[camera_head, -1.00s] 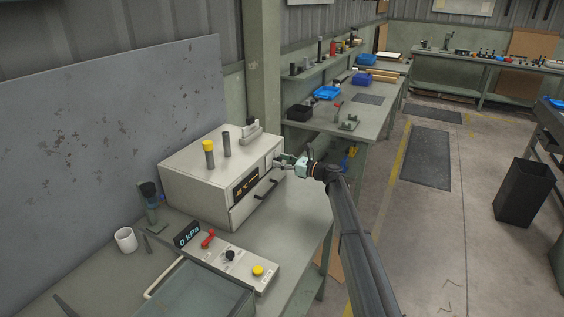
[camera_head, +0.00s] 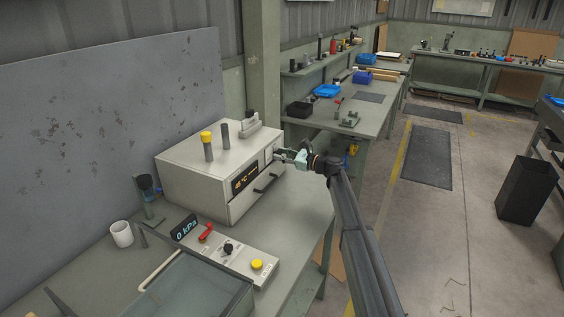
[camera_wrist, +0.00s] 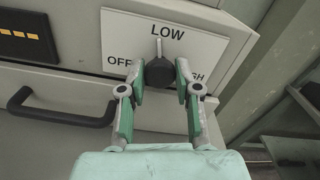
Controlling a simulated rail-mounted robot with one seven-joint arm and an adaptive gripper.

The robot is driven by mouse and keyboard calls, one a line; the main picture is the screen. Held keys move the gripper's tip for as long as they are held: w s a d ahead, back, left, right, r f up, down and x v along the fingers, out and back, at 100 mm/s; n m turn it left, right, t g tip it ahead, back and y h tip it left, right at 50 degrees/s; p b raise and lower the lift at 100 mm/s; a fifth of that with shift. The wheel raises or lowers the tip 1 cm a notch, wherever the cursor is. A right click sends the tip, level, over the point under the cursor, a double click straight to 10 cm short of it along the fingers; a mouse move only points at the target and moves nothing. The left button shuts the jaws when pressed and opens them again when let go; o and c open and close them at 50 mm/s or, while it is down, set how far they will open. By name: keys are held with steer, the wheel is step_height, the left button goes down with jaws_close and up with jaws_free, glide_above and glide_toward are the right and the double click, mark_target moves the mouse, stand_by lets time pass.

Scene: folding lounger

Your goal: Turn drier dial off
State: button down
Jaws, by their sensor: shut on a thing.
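The drier (camera_head: 195,180) is a pale box on the bench with a lit display (camera_head: 244,178) and a dark handle. Its dial (camera_wrist: 160,68) is a black knob on a white plate (camera_wrist: 122,28) in the wrist view. The dial's pale pointer stands nearly straight up, toward LOW. OFF is to its left, and a partly covered label ending in GH is to its right. My gripper (camera_wrist: 160,75) is closed around the dial, one finger on each side. In the head view my gripper (camera_head: 283,156) is at the right of the drier's front.
A dark handle (camera_wrist: 62,110) is left of my gripper. On the drier stand a yellow-capped tube (camera_head: 207,146), a grey tube and a small device. A control panel (camera_head: 235,258) with knobs, a white cup (camera_head: 121,234) and a glass-topped box are in front. Open floor lies to the right.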

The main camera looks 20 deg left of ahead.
steer(key=n+b, duration=0.7)
steer(key=b, duration=0.1)
stand_by(0.4)
steer(key=c, duration=0.8)
jaws_free()
steer(key=d, duration=0.8)
steer(key=s+d, duration=0.1)
steer(key=d, duration=0.3)
